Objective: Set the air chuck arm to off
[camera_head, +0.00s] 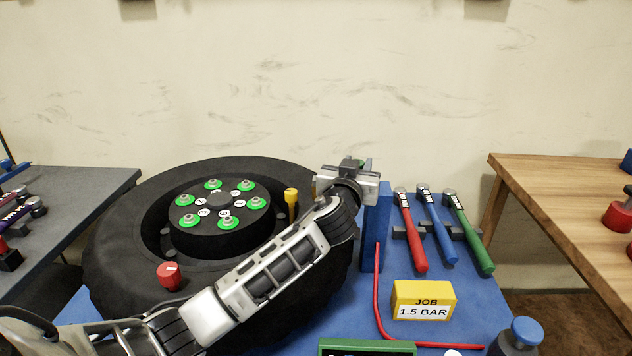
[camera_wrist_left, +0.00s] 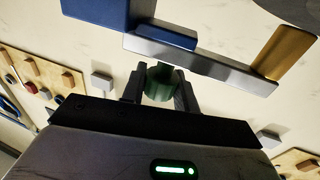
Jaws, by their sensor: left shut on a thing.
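My left gripper (camera_head: 357,168) is at the top of the blue post (camera_head: 376,225), beside the tyre. In the left wrist view, its two fingers (camera_wrist_left: 160,90) are shut on a dark green knob (camera_wrist_left: 159,80). The knob adjoins a long grey bar (camera_wrist_left: 205,63), which looks like the air chuck arm. The bar runs from a blue block (camera_wrist_left: 162,38) to a gold-coloured piece (camera_wrist_left: 284,52). In the head view my wrist and gripper hide most of the arm, so its setting cannot be read. My right gripper is not in view.
A large black tyre (camera_head: 115,250) with a hub lies under my left arm. A red knob (camera_head: 169,276) and a yellow piece (camera_head: 291,198) are on it. Red, blue and green-handled tools (camera_head: 438,222) stand right of the post. A yellow "JOB 1.5 BAR" block (camera_head: 423,298) is in front.

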